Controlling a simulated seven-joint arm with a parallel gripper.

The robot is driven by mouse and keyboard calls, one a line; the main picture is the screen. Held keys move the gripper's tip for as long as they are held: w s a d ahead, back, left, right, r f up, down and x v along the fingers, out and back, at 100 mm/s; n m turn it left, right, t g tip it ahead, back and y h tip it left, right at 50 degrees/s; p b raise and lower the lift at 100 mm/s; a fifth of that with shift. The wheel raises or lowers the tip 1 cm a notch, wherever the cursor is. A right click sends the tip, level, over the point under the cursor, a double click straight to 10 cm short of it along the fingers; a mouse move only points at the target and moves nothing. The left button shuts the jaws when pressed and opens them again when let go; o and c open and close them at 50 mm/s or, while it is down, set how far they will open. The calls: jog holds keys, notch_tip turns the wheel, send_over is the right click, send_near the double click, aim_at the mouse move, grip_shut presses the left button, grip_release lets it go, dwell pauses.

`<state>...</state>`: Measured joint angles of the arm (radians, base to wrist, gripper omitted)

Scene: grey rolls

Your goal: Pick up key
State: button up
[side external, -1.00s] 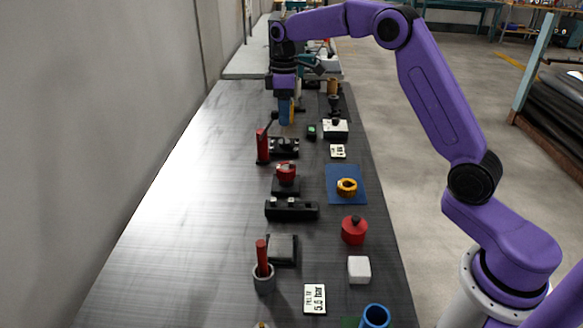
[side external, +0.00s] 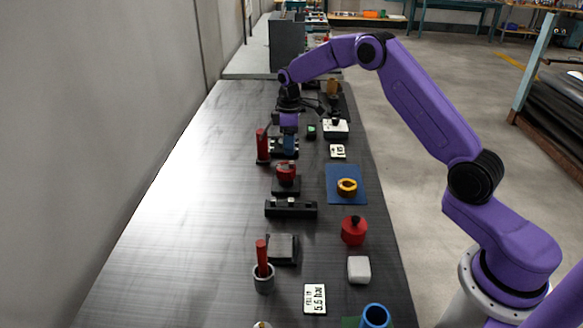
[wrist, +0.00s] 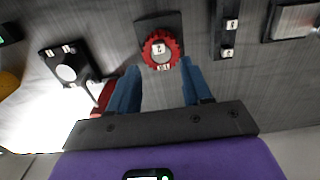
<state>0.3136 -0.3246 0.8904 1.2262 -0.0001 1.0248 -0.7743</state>
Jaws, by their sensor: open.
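I cannot make out a key for certain in either view. My gripper (side external: 288,153) points down over the far half of the table, at the black fixture (side external: 277,158) beside the upright red handle (side external: 262,146). In the wrist view my gripper (wrist: 158,76) has its two blue fingers spread, with nothing between them. A toothed red knob (wrist: 160,48) on a black base lies just beyond the fingertips. In the side view the red knob (side external: 286,170) stands nearer the camera than my gripper.
A black bar (side external: 291,210), a grey block (side external: 281,248), a blue mat (side external: 335,196) with an orange ring (side external: 347,187), a red lidded pot (side external: 354,230) and a white cube (side external: 359,270) stand nearer the camera. The table's left side is clear.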

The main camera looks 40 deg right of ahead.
aim_at(290, 162)
jog(key=shift+f, duration=3.05)
grip_shut()
